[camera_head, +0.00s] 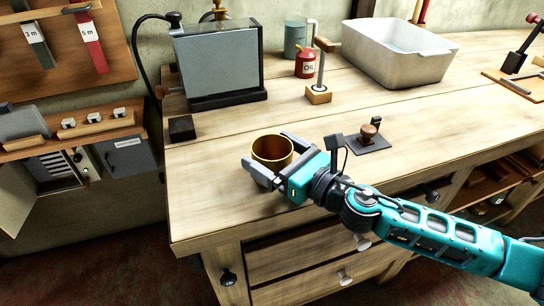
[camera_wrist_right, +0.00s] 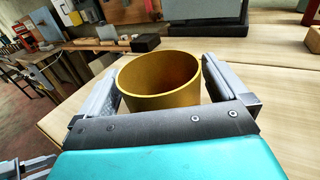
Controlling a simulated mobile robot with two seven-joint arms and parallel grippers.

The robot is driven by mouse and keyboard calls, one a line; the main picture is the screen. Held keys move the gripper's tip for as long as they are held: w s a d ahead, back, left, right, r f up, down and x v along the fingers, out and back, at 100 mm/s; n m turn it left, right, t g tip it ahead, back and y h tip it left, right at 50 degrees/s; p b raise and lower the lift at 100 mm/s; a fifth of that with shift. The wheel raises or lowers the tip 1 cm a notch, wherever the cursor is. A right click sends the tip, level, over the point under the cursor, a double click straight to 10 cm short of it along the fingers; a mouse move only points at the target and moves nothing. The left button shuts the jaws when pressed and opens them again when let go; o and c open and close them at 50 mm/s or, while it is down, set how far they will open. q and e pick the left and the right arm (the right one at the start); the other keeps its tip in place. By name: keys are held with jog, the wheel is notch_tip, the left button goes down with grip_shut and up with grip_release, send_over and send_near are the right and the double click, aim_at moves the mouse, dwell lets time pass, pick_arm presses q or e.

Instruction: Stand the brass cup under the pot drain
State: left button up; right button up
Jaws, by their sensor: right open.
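The brass cup (camera_head: 272,152) stands upright on the workbench near its front edge, open end up. My right gripper (camera_head: 264,149) is open, with one finger on each side of the cup. In the right wrist view the cup (camera_wrist_right: 160,82) sits between the two fingers, with a visible gap at least on the right side. Its lower front is hidden by the gripper body. I cannot tell for sure which part is the pot drain. A grey tank-like unit (camera_head: 218,60) with brass fittings on top stands at the back left of the bench. My left gripper is not in the head view.
A small black block (camera_head: 182,129) lies left of the cup. A stamp on a dark plate (camera_head: 369,137) lies to the right. A red oil can (camera_head: 306,64), a wooden-based stand (camera_head: 318,95) and a white basin (camera_head: 397,62) are at the back. Bench between cup and grey unit is clear.

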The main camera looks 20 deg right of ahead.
jog(key=shift+w+a, duration=0.1)
jog(key=shift+w, duration=0.05)
jog(key=c, duration=0.9)
jog(key=shift+r, duration=0.15)
jog(key=shift+c, duration=0.8)
